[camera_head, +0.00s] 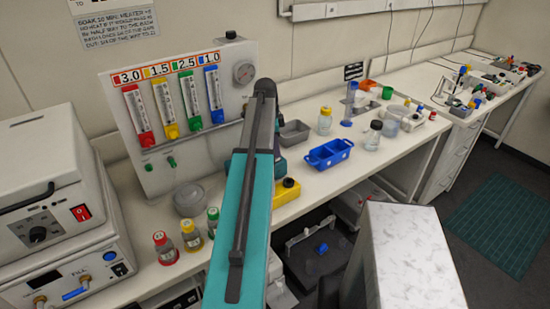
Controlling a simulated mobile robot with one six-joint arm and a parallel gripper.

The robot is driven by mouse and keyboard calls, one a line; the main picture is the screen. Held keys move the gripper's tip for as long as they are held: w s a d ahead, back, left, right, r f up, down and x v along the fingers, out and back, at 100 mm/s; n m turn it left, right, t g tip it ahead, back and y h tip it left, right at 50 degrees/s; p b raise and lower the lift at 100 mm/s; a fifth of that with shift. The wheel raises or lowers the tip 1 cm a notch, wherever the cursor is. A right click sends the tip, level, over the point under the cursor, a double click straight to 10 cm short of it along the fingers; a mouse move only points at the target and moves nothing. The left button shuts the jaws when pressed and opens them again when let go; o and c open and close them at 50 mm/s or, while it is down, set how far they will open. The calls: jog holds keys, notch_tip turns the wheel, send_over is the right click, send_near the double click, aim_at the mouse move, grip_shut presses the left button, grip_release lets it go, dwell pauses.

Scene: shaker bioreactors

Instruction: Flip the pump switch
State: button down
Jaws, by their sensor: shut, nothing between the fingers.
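I cannot tell for certain which control is the pump switch. A red rocker switch (81,213) sits on the front of the upper white instrument (40,180) at the left. A small black switch (119,269) is on the front of the lower white unit (75,268), beside brass-coloured fittings and a blue piece. A yellow box with a black knob (288,183) stands right of my arm. My teal arm rises through the middle of the view, well right of both instruments. My gripper is hidden behind the arm or out of frame.
A panel with coloured flow meters (175,100) and a gauge stands behind. Bottles with red, yellow and green caps (190,236) stand close to the lower unit. A grey round pot (189,200), a blue tray (330,154) and other bottles occupy the bench.

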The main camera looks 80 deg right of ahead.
jog(key=shift+f, duration=0.65)
dwell(1.0)
jog(key=shift+r, duration=0.15)
notch_tip(320, 180, up, 7)
jog(key=p, duration=0.3)
dwell(0.8)
jog(key=shift+s, duration=0.1)
dwell(0.6)
